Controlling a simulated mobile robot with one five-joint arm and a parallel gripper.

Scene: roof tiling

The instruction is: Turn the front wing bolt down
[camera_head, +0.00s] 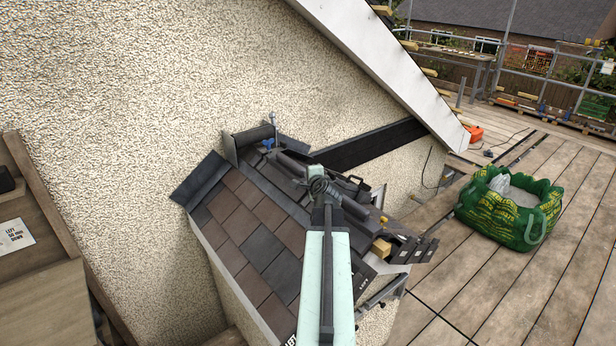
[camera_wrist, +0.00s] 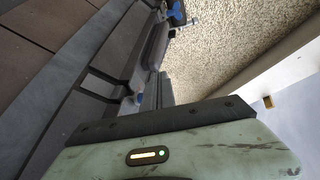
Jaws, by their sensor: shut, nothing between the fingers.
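A blue wing bolt (camera_head: 268,143) sits at the far end of the small tiled roof, by a metal upright; it also shows at the top of the wrist view (camera_wrist: 175,18). A second, smaller blue piece (camera_wrist: 139,99) shows nearer in the wrist view, partly hidden beside a dark ridge piece; it may be the front wing bolt. In the head view my arm covers that area. My gripper (camera_head: 316,175) is over the near part of the ridge, shut and empty. Its fingertips are hard to make out, and I cannot tell whether they touch anything.
Brown and grey tiles (camera_head: 245,215) cover the slope left of my arm. Dark loose pieces and a wooden block (camera_head: 381,248) lie at its right. A rough rendered wall (camera_head: 130,80) rises behind.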

